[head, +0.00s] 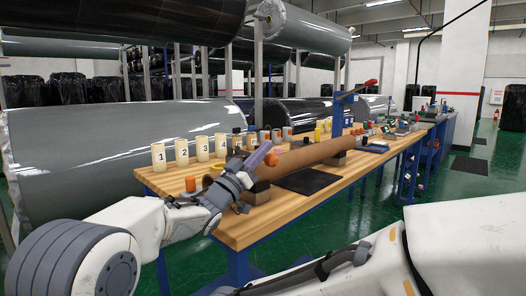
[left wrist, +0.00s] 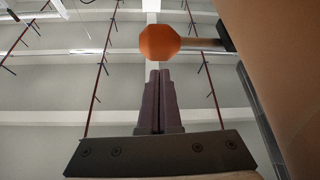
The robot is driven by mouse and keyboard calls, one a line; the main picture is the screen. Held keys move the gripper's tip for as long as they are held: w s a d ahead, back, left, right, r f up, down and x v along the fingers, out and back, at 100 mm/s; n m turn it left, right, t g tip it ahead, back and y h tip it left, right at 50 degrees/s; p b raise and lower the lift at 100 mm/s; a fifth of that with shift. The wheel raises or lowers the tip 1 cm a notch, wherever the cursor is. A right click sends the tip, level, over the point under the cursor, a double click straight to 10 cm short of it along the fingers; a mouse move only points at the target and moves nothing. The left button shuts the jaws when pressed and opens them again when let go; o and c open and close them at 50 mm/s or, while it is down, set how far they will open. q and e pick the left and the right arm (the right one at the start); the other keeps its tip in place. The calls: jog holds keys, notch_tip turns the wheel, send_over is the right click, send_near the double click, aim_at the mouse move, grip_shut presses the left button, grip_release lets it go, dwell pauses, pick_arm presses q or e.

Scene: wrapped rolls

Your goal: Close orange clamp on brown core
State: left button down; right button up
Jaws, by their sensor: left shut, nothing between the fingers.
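The brown core (head: 318,156) is a long tube lying along the wooden table; its side also fills the right of the left wrist view (left wrist: 282,60). An orange knob (left wrist: 160,42) on a rod appears just beyond my left fingertips in that view, apart from them and beside the core. In the head view an orange part (head: 271,159) shows at the core behind the fingers. The rest of the clamp is hidden, so its closure cannot be told. My left gripper (head: 266,149) is shut and empty, with its purple fingers near the core; it also shows in the wrist view (left wrist: 158,76).
An orange piece (head: 190,184) stands at the table's near left corner. Numbered cream cylinders (head: 182,152) line the back edge. A dark mat (head: 307,181) lies in front of the core. My right arm crosses the lower right.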

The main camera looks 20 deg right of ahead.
pick_arm(q)
notch_tip(320, 180, up, 5)
jog(key=p, duration=0.3)
jog(key=w+b+v, duration=0.1)
jog(key=v, duration=1)
jog(key=shift+f, duration=0.3)
jog(key=shift+a, duration=0.1)
